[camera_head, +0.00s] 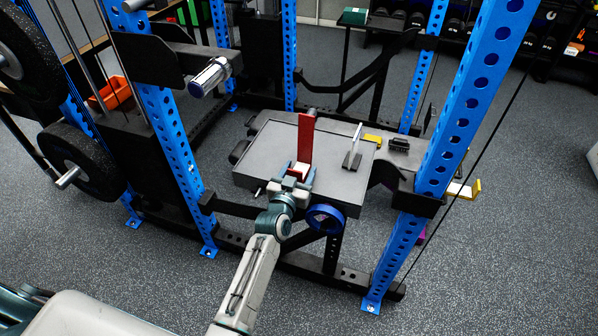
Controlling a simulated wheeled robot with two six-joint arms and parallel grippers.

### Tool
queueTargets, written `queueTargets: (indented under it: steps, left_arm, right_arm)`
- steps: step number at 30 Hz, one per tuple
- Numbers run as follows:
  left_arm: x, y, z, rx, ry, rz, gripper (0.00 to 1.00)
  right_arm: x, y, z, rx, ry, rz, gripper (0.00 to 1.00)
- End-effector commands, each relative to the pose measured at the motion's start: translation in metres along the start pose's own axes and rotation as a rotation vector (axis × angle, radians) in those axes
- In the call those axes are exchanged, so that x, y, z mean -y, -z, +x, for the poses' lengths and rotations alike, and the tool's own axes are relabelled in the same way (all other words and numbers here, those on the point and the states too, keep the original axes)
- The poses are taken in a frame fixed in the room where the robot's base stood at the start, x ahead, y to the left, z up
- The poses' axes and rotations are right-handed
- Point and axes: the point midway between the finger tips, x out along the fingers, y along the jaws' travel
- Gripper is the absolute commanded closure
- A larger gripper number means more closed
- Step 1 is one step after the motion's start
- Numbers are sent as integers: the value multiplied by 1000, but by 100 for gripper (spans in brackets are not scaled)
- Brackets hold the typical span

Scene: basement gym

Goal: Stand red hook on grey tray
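The red hook (305,137) stands upright on the grey tray (264,148), near its middle, with a pale piece at its foot. The tray is a flat grey slab inside the blue rack. My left gripper (299,174) reaches in from the front, low at the hook's foot. Its two fingers are spread to either side of the foot, with what looks like a gap. Contact with the hook cannot be made out, and the gripper partly hides the foot. My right gripper is out of view.
A grey and white upright piece (352,156) stands on the tray to the right. Yellow (373,139) and black (399,145) items lie behind it. A blue ring (326,219) is at the tray's front. Blue posts (447,140) flank the tray. The tray's left part is clear.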

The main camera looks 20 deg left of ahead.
Motion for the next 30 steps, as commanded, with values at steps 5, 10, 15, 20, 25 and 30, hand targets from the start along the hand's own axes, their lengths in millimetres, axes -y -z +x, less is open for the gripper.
queueTargets:
  steps: [5,10,15,20,25,30]
  left_arm:
    - [-1,-6,-1,11,-2,1,38]
    - [-1,-2,-2,12,-2,1,38]
    - [-1,4,-10,12,-1,0,38]
    - [-1,3,-47,9,0,-1,38]
    - [0,5,-84,7,0,-1,38]
    - [0,7,-108,7,-1,-1,38]
  right_arm:
    - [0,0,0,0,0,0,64]
    - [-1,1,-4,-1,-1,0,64]
    - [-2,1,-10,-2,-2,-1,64]
    - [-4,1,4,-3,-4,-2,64]
    - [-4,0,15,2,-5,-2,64]
    - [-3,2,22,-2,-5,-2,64]
